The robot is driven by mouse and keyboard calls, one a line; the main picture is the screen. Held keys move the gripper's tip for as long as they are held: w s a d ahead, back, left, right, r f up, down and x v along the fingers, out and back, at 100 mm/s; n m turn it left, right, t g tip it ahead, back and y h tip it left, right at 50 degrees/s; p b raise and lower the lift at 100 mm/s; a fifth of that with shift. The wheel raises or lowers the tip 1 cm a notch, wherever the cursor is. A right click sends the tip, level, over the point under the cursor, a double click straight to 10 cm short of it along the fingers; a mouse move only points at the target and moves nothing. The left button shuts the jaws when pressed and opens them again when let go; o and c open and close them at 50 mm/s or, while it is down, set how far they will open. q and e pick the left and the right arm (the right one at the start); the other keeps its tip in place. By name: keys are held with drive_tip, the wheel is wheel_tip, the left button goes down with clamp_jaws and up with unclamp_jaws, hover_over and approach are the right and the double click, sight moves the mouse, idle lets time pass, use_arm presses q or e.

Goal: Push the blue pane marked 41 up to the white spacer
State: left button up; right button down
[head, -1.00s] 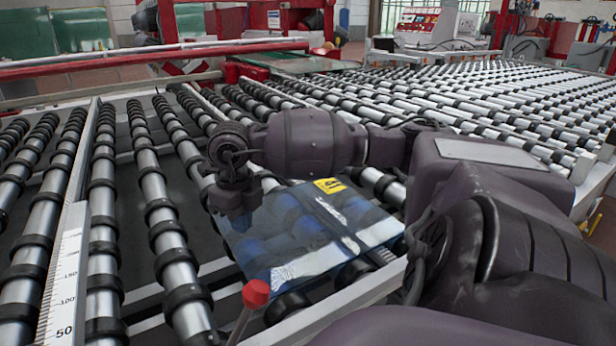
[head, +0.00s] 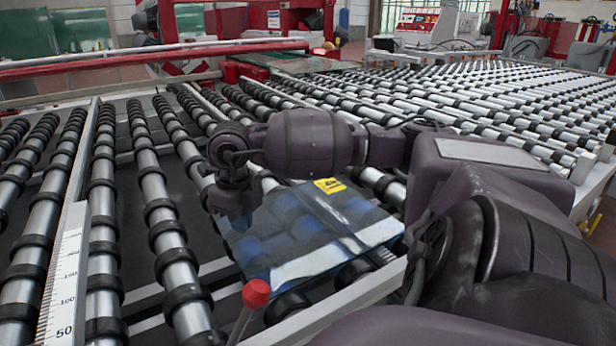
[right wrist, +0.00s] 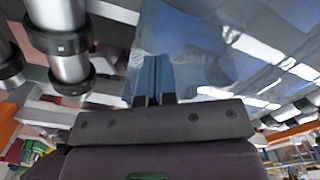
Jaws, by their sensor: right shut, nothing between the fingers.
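The blue pane (head: 312,232) lies flat on the rollers in front of me in the head view. It is see-through and has a yellow label (head: 330,185) at its far edge, whose number is hard to read. My right gripper (head: 240,222) points down at the pane's left edge, shut and empty; I cannot tell if it touches. In the right wrist view the shut fingers (right wrist: 154,80) show against the pane (right wrist: 215,45). I cannot make out the white spacer for certain. My left gripper is not in view.
A white scale (head: 65,285) with black numbers stands on the left. A red-knobbed lever (head: 256,293) rises near the pane's front edge. Roller rows (head: 165,225) run left of the pane, with dark gaps between them. A pale frame rail (head: 345,310) lies at the front.

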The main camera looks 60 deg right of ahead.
sight(244, 244)
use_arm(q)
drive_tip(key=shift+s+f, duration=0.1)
use_arm(e)
drive_tip(key=shift+f, duration=0.1)
drive_tip(key=shift+f, duration=0.2)
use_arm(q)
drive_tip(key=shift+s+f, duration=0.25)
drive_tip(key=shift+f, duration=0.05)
use_arm(e)
drive_tip(key=shift+f, duration=0.2)
drive_tip(key=shift+f, duration=0.1)
use_arm(q)
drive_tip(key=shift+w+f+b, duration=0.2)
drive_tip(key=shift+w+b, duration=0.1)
drive_tip(key=shift+b, duration=0.15)
use_arm(e)
drive_tip(key=shift+f, duration=0.6)
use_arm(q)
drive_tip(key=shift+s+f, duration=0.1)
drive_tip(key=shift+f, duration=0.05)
use_arm(e)
drive_tip(key=shift+f, duration=0.2)
drive_tip(key=shift+f, duration=0.5)
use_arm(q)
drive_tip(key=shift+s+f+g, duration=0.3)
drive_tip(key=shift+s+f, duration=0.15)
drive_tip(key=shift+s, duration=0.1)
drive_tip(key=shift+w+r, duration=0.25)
use_arm(e)
drive_tip(key=shift+r, duration=0.4)
